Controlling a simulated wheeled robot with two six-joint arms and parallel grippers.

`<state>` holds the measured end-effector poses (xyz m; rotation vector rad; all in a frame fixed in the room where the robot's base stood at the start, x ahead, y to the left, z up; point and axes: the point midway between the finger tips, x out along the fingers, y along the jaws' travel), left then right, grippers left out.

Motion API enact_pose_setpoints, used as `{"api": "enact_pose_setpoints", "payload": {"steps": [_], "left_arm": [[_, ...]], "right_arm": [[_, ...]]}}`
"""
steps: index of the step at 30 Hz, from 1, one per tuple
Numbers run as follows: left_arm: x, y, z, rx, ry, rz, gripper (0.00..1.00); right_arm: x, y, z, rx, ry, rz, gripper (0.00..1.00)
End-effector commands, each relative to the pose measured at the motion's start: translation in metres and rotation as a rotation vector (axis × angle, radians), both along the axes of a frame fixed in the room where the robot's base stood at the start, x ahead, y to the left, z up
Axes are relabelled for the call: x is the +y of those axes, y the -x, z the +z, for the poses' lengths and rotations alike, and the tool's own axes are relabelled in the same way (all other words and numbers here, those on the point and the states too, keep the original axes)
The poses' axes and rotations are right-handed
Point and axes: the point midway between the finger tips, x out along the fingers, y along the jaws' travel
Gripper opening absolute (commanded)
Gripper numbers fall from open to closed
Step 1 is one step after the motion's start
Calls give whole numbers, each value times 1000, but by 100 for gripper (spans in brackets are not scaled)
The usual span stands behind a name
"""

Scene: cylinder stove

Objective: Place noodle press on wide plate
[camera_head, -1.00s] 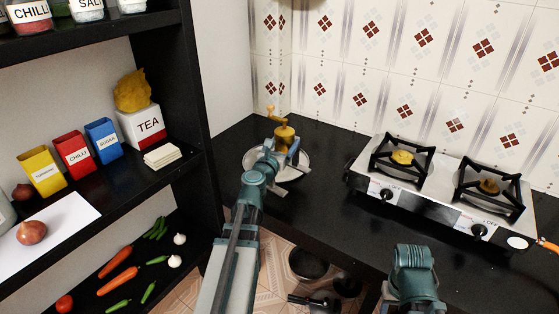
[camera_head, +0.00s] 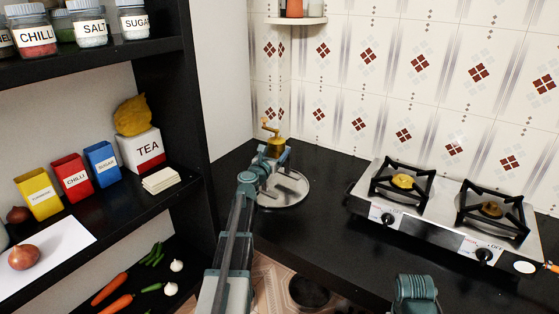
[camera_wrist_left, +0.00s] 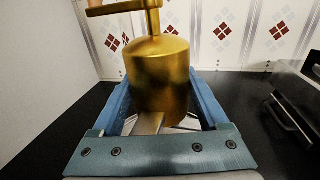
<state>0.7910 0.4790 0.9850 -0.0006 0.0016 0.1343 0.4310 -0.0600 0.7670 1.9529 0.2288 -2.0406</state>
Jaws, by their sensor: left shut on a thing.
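The noodle press (camera_head: 274,148) is a golden upright cylinder with a crank handle on top. My left gripper (camera_head: 268,164) is shut on it; in the left wrist view the press (camera_wrist_left: 158,75) stands between the blue fingers (camera_wrist_left: 160,105). The wide plate (camera_head: 292,190) is a round, pale grey plate on the black counter. The press and gripper overlap the plate's far left part in the head view. Whether the press touches the plate or hangs above it, I cannot tell. Only a teal part of my right arm shows at the bottom; its gripper is out of view.
A two-burner stove (camera_head: 440,215) stands on the counter to the right of the plate. A black shelf unit (camera_head: 160,90) with jars, boxes and vegetables rises on the left. The tiled wall (camera_head: 350,85) is behind. The counter between plate and stove is clear.

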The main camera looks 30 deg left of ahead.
Motion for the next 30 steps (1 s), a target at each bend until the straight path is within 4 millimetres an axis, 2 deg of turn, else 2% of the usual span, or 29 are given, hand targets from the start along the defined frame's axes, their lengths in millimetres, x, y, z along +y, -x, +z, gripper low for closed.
{"api": "enact_pose_setpoints", "payload": {"steps": [1,6,14,24,30], "left_arm": [[9,-11,-1,-1,2,1,0],[19,-23,-2,-1,2,0,0],[19,-23,-6,-1,2,0,0],[19,-23,-37,-1,2,0,0],[19,-23,-37,-1,2,0,0]], "right_arm": [[0,0,-1,0,0,0,50],[0,0,-2,0,0,0,50],[0,0,-6,0,0,0,50],[0,0,-37,0,0,0,50],[0,0,-38,0,0,0,50]]}}
